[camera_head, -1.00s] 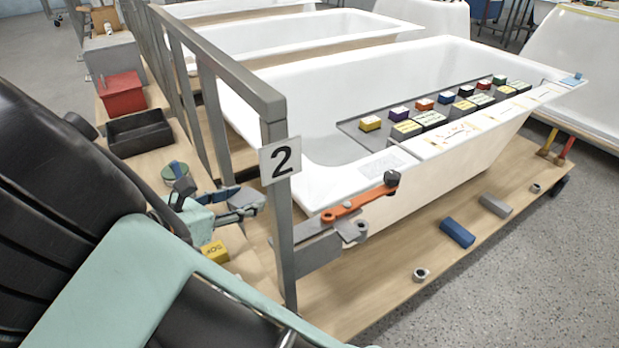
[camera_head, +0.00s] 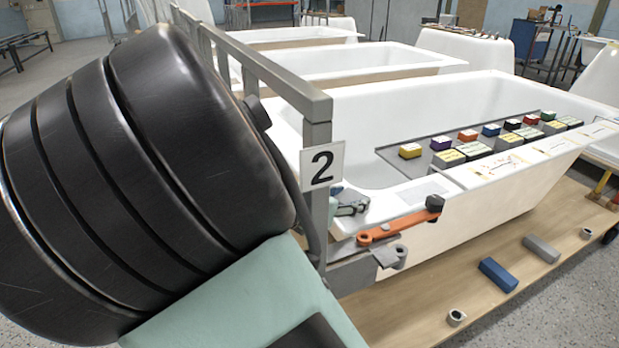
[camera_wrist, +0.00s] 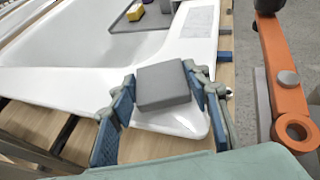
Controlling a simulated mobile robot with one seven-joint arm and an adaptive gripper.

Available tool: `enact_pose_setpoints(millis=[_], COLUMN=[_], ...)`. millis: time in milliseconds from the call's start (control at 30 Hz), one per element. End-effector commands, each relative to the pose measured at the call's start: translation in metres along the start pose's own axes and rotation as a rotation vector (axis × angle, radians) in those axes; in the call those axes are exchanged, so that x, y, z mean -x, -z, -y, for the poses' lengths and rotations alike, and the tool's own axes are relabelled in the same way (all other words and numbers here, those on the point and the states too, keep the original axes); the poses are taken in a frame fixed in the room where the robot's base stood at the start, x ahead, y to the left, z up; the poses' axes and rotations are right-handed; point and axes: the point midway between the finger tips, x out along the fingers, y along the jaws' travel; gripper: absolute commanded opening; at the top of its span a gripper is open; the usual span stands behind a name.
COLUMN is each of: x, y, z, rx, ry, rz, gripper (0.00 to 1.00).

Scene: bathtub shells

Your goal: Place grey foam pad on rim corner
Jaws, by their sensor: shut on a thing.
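The grey foam pad (camera_wrist: 163,84) is a flat square block between the blue finger pads of my gripper (camera_wrist: 162,98) in the wrist view. My gripper is shut on it. The pad is over the near rim corner (camera_wrist: 190,122) of the white bathtub (camera_head: 390,110); I cannot tell whether it touches the rim.
The grey post (camera_head: 316,190) stands close to the corner. An orange lever clamp (camera_head: 398,226) lies along the tub's end, and also shows in the wrist view (camera_wrist: 283,75). A blue block (camera_head: 497,275) lies on the wooden base.

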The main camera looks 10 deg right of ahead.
Motion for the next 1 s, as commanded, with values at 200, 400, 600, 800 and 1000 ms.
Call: enact_pose_setpoints(millis=[200, 400, 600, 800, 1000], x=[-0.008, -0.007, -0.008, -0.008, -0.007], y=[0.019, 0.018, 0.021, 0.021, 0.019], z=[0.000, 0.000, 0.000, 0.000, 0.000], rx=[0.000, 0.000, -0.001, 0.000, 0.000], ry=[0.001, 0.001, 0.001, 0.001, 0.000], rz=[0.000, 0.000, 0.000, 0.000, 0.000], gripper=[0.31, 0.31, 0.52, 0.61, 0.61])
